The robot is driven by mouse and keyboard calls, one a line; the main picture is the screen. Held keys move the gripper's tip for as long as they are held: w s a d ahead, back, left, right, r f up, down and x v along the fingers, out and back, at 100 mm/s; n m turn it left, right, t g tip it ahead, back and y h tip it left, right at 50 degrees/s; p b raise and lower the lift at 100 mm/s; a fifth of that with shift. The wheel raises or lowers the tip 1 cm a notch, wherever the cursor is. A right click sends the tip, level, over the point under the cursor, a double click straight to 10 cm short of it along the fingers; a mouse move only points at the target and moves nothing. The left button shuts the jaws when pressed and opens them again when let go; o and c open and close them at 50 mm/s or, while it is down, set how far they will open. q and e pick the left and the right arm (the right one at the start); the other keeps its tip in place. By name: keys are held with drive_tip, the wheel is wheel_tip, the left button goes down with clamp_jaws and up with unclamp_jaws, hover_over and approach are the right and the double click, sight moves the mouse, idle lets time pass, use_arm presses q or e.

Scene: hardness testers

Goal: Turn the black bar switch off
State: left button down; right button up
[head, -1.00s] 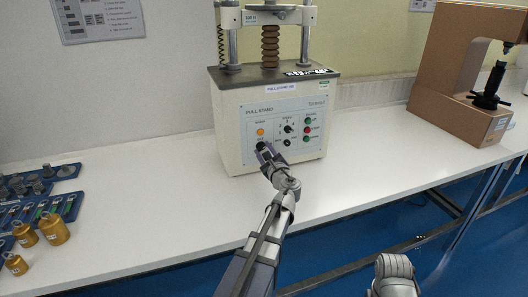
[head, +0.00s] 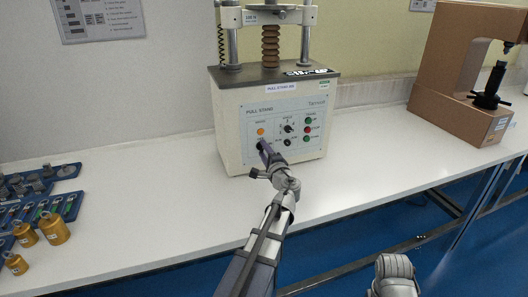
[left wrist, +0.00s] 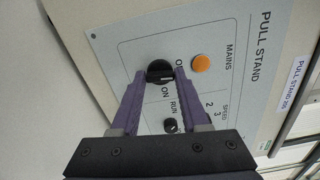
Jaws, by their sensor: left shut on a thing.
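The black bar switch (left wrist: 160,71) is on the front panel of the pull stand (head: 230,125), below the orange mains lamp (head: 261,132). My left gripper (left wrist: 159,74) is shut on the black bar switch, with one purple finger on each side of its bar. In the left wrist view the panel appears turned on its side, and an "ON" label shows beside the switch. In the head view the left gripper (head: 263,147) hides most of the switch.
Other knobs (head: 288,128) and a column of red and green buttons (head: 307,129) are right of the switch. Brass weights (head: 54,228) and blue trays (head: 62,172) are at the left. A brown tester (head: 450,95) stands at the right. The white bench (head: 150,205) is clear between.

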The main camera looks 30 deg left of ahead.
use_arm(q)
drive_tip(key=shift+n, duration=0.9)
drive_tip(key=shift+c, duration=2)
unclamp_jaws()
drive_tip(key=v, duration=0.8)
